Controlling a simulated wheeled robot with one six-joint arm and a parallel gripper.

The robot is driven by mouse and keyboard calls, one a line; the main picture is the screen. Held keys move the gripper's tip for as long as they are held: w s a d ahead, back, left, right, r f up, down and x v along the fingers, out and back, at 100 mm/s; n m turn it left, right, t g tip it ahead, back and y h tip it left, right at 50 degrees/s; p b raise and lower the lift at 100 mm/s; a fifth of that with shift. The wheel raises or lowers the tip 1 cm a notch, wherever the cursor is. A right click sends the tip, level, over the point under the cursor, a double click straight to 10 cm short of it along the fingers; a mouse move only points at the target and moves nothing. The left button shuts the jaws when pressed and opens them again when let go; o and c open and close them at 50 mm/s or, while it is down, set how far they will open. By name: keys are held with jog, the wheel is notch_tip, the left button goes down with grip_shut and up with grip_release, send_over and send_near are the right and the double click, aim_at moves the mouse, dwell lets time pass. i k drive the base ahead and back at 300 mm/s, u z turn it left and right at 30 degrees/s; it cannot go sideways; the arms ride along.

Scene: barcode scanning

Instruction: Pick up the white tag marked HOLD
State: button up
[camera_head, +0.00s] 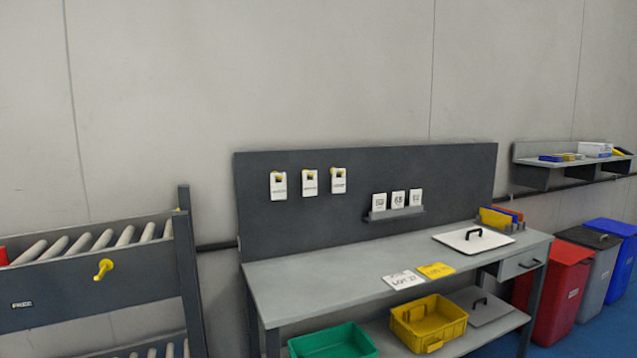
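Three white tags hang in a row on yellow hooks on the dark back panel: a left tag (278,189), a middle tag (310,187) and a right tag (339,186). Each bears small dark print that I cannot read, so I cannot tell which is marked HOLD. A white card (403,280) with dark print, perhaps a lot number, lies flat on the workbench, next to a yellow card (436,271). Several small white cards (398,199) stand on a ledge on the panel. My gripper is not in view.
The grey workbench (310,289) is bare on its left half. A white lid-like board (473,240) with a black handle lies on its right. Below are a green bin (335,343) and a yellow bin (428,321). A roller rack (95,275) stands left, waste bins (560,290) right.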

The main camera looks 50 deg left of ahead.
aim_at(309, 186)
jog(key=u, duration=0.3)
jog(key=i, duration=1.75)
jog(key=u, duration=1.15)
jog(key=i, duration=1)
jog(key=u, duration=1.6)
jog(key=i, duration=0.7)
jog(key=u, duration=0.5)
